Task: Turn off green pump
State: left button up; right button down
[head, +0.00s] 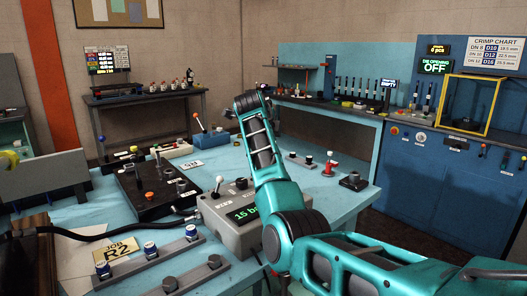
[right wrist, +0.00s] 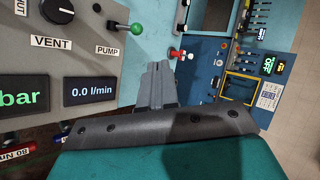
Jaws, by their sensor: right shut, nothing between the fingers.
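The green pump switch (right wrist: 136,27) shows in the right wrist view as a small green-tipped lever beside the PUMP label (right wrist: 107,50). It sits on the edge of a grey control box (right wrist: 70,50), which also shows in the head view (head: 215,218). The box has a lit pressure display (head: 243,214) and, in the wrist view, a 0.0 l/min display (right wrist: 88,89). My right gripper (right wrist: 157,68) is shut and empty, to the right of and below the switch in that view, apart from it. In the head view my right arm hides the switch. My left gripper is not in view.
A red-knobbed lever (head: 330,161) stands on the blue table (head: 220,170) beyond my arm. A black hose (head: 100,233) runs into the box's left side. A black valve block (head: 150,195) lies behind the box. A blue cabinet (head: 430,165) stands at right.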

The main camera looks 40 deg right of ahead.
jog(key=r, duration=0.1)
jog(key=s+r, duration=0.1)
jog(key=r, duration=0.1)
jog(key=s+r, duration=0.1)
jog(key=shift+s+d+r, duration=0.1)
jog(key=shift+s+r, duration=0.05)
jog(key=shift+r, duration=0.25)
